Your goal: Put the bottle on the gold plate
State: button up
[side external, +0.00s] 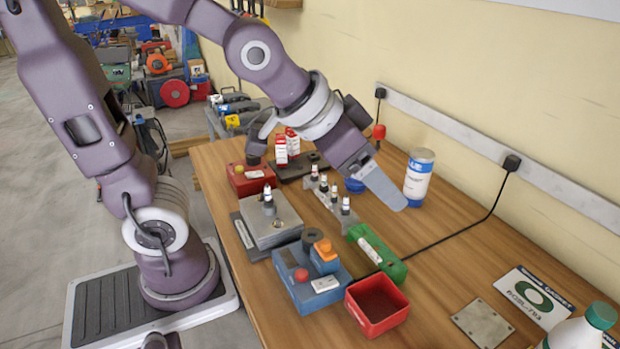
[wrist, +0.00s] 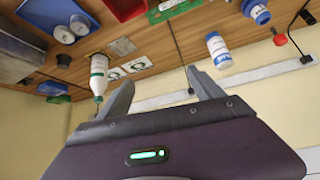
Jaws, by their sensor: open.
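A white bottle with a green cap (side external: 578,334) stands at the near right of the table, cut off by the frame edge. The wrist view shows the bottle (wrist: 98,78) left of my fingers. My gripper (side external: 385,187) is open and above the table near the blue-and-white canister, well away from the bottle and plate. In the wrist view nothing is between its fingers (wrist: 162,90).
The blue-and-white canister (side external: 418,180) stands near the wall. A black cable crosses the table. Printed cards (side external: 533,298) lie beside the bottle. The right-middle tabletop is mostly clear.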

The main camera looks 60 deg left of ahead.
jog(key=s+a+n+g, duration=0.1)
jog(key=s+a, duration=0.1)
jog(key=s, duration=0.5)
jog(key=s+a+n+g+y, duration=0.1)
jog(key=s+a, duration=0.2)
jog(key=s, duration=0.4)
